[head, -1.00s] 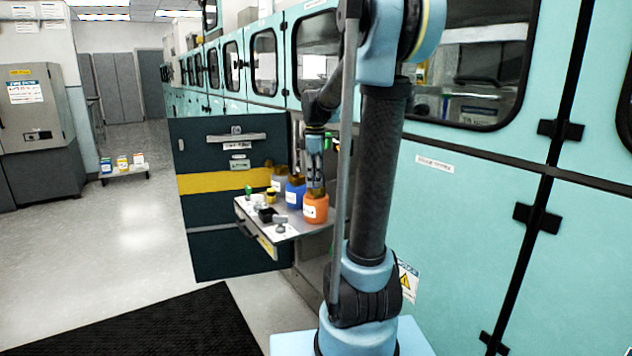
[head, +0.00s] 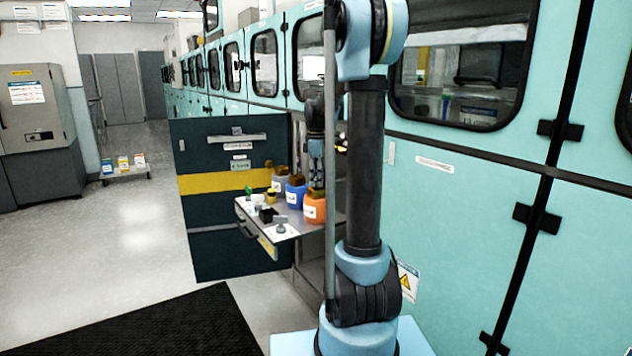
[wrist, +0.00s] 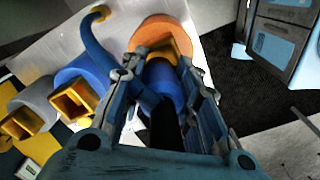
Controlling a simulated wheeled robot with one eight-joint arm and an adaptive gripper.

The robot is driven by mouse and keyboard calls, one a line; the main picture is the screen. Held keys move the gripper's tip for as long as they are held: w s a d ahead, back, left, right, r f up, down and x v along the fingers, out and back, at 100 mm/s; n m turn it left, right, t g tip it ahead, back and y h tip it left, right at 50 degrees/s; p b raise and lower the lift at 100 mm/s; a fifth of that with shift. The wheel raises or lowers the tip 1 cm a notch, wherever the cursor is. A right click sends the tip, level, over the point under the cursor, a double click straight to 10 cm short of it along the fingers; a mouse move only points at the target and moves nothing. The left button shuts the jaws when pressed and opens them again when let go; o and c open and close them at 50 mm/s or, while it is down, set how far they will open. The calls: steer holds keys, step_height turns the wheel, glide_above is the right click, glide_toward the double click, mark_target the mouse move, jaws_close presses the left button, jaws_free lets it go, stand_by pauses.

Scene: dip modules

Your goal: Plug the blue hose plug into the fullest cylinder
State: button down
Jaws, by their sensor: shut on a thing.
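My gripper (wrist: 160,95) is shut on the blue hose plug (wrist: 162,78). A blue curved hose (wrist: 93,42) beside it ends in a tan tip. The plug is in front of the orange cylinder (wrist: 183,27) in the wrist view and partly covers its yellow square socket (wrist: 180,48). The blue cylinder (wrist: 68,75) and grey cylinder (wrist: 35,98) are to the left, each with a yellow square socket. In the head view my gripper (head: 316,175) is at the orange cylinder (head: 314,211). Whether the plug touches the socket is hidden, and fill levels cannot be told.
Teal cabinets (head: 470,230) rise at the right. The floor at left is open beside a black mat (head: 170,325).

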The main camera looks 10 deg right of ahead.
steer(key=c, duration=1.2)
jaws_free()
steer(key=shift+f, duration=0.3)
steer(key=shift+r, duration=0.1)
step_height(320, 180, up, 12)
steer(key=shift+s, duration=0.1)
steer(key=s+f+m, duration=0.5)
steer(key=s+f, duration=0.2)
steer(key=s, duration=0.5)
steer(key=s+f+m+t, duration=0.1)
steer(key=s+f+m, duration=0.3)
steer(key=s+f, duration=0.4)
steer(key=s+f+m+t, duration=0.1)
steer(key=s+f+m, duration=0.4)
steer(key=s, duration=1.1)
steer(key=shift+s+a+f+m, duration=0.1)
steer(key=shift+s+f+m, duration=0.05)
steer(key=shift+f, duration=0.55)
steer(key=shift+s+f+m, duration=0.15)
steer(key=shift+f, duration=0.55)
